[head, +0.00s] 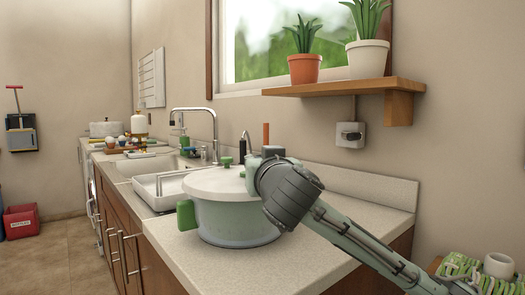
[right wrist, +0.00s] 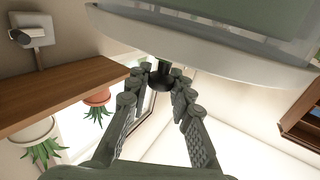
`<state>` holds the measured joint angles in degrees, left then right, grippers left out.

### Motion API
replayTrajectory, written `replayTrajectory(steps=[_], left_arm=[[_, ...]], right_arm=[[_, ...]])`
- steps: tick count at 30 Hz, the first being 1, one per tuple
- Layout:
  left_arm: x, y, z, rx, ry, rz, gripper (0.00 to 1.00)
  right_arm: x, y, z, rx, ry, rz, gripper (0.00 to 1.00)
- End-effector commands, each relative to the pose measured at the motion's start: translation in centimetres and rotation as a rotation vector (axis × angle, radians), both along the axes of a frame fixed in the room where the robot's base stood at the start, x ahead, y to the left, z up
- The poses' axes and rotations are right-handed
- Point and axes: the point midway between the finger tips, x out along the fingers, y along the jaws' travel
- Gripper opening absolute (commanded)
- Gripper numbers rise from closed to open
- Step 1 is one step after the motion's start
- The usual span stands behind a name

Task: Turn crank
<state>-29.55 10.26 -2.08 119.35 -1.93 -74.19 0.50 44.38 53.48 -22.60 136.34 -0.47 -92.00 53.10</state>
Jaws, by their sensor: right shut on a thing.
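A pale green pot-like vessel (head: 238,222) with a white lid and green side handles stands on the counter. My right arm comes in from the right, and its gripper (head: 252,168) is at the vessel's right rim, mostly hidden behind my wrist. In the right wrist view, which is upside down, my right gripper (right wrist: 162,74) is shut on a small black knob (right wrist: 160,82) between its fingertips, close to a pale rounded rim (right wrist: 200,48). I cannot tell whether the knob belongs to a crank; no full crank shows. My left gripper is not in view.
A white tray (head: 157,192) and a sink with a tall tap (head: 214,125) lie left of the vessel. A wooden shelf (head: 345,87) with two potted plants hangs above. The counter in front of the vessel (head: 215,268) is clear.

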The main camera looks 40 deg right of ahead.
Motion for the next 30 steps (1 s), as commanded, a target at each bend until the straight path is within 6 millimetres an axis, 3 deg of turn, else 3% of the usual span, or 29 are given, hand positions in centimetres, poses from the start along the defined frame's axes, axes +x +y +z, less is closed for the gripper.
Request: replayTrajectory(steps=[6, 12, 30], left_arm=[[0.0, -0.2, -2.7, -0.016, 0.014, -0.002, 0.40], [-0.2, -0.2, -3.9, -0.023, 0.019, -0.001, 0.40], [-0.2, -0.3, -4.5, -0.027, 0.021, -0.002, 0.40]], right_arm=[[0.1, 0.8, 0.1, 0.005, 0.002, -0.143, 0.00], [0.0, 1.0, 0.0, 0.002, 0.002, -0.233, 0.00], [0.0, 1.0, 0.0, -0.002, 0.001, -0.285, 0.00]])
